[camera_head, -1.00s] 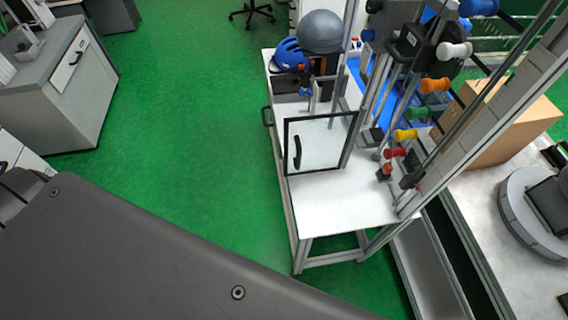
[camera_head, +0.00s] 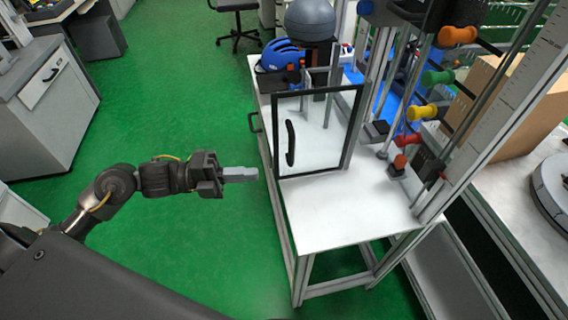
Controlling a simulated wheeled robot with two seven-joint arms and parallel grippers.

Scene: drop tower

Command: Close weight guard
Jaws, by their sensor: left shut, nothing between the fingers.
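The weight guard (camera_head: 318,143) is a clear panel in a black frame with a black vertical handle (camera_head: 291,143) near its left side. It stands upright on the white bench (camera_head: 340,215), hinged at its right by the tower's post as far as I can tell. My left gripper (camera_head: 253,174) is shut and empty, pointing right, a little left of the guard's frame and apart from it in the picture. My right gripper is not in view.
A blue helmet (camera_head: 282,54) and a grey ball (camera_head: 310,19) are at the back of the bench. Coloured knobs (camera_head: 438,77) stick out from the tower at right. A cardboard box (camera_head: 530,110) stands behind. Green floor (camera_head: 180,110) is free at left.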

